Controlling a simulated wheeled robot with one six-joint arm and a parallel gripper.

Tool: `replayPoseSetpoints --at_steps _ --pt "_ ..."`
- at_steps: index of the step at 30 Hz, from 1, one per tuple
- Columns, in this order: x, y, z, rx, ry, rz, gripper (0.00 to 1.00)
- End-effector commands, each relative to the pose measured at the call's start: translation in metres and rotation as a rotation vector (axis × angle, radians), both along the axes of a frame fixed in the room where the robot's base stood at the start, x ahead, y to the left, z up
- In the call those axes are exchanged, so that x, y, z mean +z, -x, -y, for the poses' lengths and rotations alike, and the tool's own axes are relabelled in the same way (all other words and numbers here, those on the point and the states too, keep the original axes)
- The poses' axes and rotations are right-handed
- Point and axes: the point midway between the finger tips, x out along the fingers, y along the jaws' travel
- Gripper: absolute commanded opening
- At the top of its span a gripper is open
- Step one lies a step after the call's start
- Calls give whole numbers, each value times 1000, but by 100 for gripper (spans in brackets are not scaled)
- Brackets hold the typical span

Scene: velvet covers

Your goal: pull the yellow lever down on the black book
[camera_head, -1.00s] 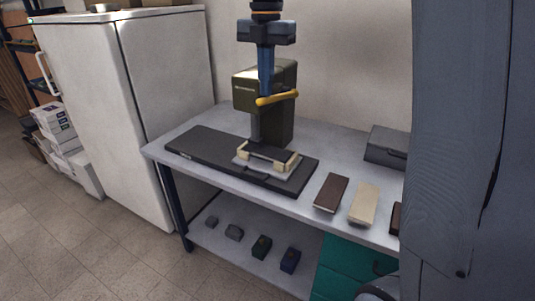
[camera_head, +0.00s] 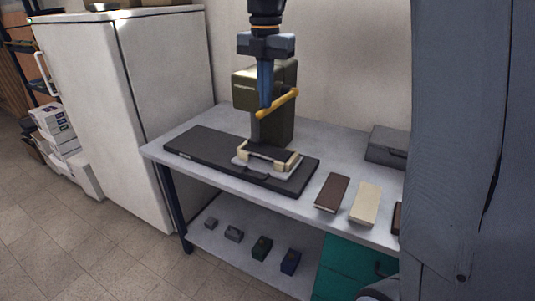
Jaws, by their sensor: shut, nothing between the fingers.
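The yellow lever (camera_head: 284,101) is on the front of an olive-green press (camera_head: 284,128). It slopes, with its left end lower than its right end. My gripper (camera_head: 264,103) points straight down from above, in front of the press. Its blue fingers are shut and empty, with their tips at the left part of the lever; they appear to touch it. The black book (camera_head: 268,151) lies under the press head, in a cream holder (camera_head: 285,167) on a dark base plate (camera_head: 210,150). The book's far side is partly hidden by the press.
A brown book (camera_head: 332,192) and a cream book (camera_head: 366,203) lie right on the grey table (camera_head: 160,150). A grey box (camera_head: 386,146) stands behind them. Several small blocks sit on the lower shelf (camera_head: 225,251). A white fridge (camera_head: 165,90) stands at left.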

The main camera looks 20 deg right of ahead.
Motion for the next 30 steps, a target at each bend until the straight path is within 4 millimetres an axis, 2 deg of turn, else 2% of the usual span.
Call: replayPoseSetpoints --at_steps 6,17,30 --pt "-12 0 0 0 1 1 0" --pt "-12 0 0 0 0 0 0" --pt "-35 -2 2 0 1 1 0"
